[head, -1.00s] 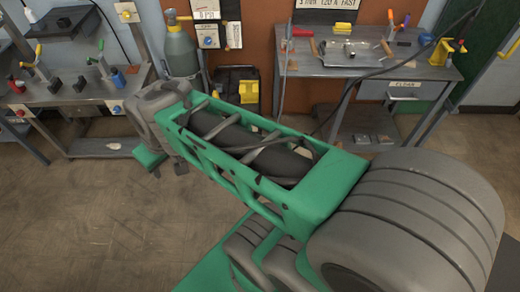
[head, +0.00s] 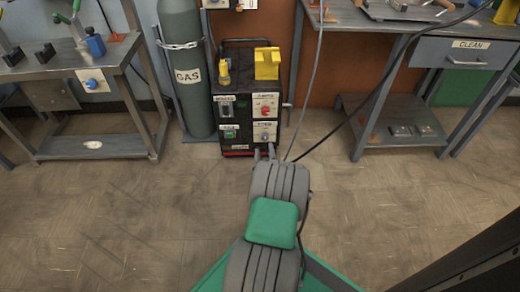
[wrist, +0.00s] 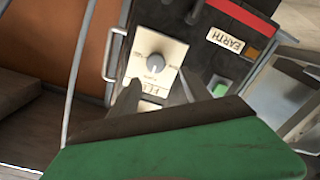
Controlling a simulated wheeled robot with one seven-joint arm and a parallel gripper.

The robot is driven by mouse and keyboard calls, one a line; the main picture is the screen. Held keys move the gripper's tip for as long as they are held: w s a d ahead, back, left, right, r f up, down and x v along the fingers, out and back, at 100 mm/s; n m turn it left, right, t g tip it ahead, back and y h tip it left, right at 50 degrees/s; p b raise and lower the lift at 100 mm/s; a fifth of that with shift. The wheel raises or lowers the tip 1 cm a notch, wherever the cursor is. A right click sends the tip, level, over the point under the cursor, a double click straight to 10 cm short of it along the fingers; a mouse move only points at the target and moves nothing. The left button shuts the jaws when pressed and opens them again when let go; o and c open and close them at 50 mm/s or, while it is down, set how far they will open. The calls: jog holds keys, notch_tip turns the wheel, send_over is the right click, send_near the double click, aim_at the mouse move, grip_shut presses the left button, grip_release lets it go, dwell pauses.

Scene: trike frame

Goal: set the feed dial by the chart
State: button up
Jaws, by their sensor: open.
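The black welding machine (head: 232,90) stands on the floor in the head view. Its lower right cream panel bears a grey-knobbed dial (head: 264,131), apparently the feed dial; its lettering is too small to read here. In the wrist view, which is upside down, that dial (wrist: 155,68) has a pale pointer line on its knob, and its label is partly hidden. My gripper (head: 264,153) is open and empty, just in front of the machine's lower right. Its two grey fingers (wrist: 157,88) appear either side of the dial plate, apparently short of the knob. The chart is out of view.
A red-knobbed dial (head: 265,106) sits just above. A grey gas cylinder (head: 185,60) stands left of the machine. Cables hang at its right, near a workbench (head: 380,50). An EARTH label (wrist: 229,41) and a green switch (wrist: 219,87) are beside the dial. The floor in front is clear.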

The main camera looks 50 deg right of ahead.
aim_at(265, 139)
jog(key=shift+h, duration=0.3)
jog(key=b+x, duration=0.1)
jog(key=x, duration=0.1)
jog(key=b+x, duration=0.1)
jog(key=x, duration=0.1)
jog(key=f+b+x, duration=0.1)
jog(key=x, duration=0.1)
jog(key=shift+d+r, duration=0.1)
jog(key=shift+d, duration=0.45)
jog(key=shift+w+d+r, duration=0.1)
jog(key=shift+w+d, duration=0.05)
jog(key=shift+d, duration=0.1)
jog(key=shift+c, duration=0.3)
grip_shut()
